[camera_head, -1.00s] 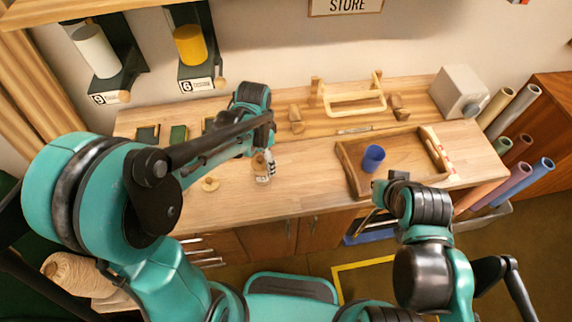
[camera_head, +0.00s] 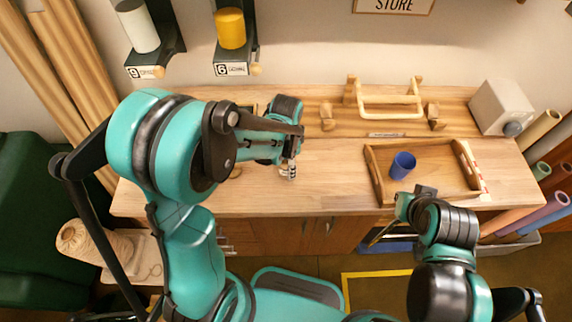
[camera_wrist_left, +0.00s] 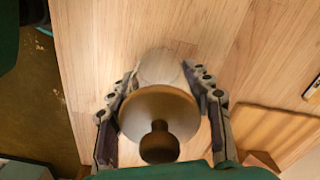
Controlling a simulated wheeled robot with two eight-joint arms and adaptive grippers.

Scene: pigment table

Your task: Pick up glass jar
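The glass jar shows in the left wrist view as a pale clear body (camera_wrist_left: 160,68) behind a round brown wooden lid with a dark knob (camera_wrist_left: 158,120). My left gripper (camera_wrist_left: 161,82) has one finger on each side of the jar, close to its body. Whether the fingers press on the glass is not clear. In the head view my left gripper (camera_head: 291,167) points down at the worktop, and the jar is mostly hidden by it. My right gripper (camera_head: 392,218) hangs in front of the tray, small and partly hidden by its wrist.
A wooden tray (camera_head: 381,190) with a blue cup (camera_head: 402,165) sits to the right on the worktop (camera_head: 330,185). A wooden rack (camera_head: 390,110) and a grey box (camera_head: 502,107) stand behind. The worktop between the left gripper and the tray is clear.

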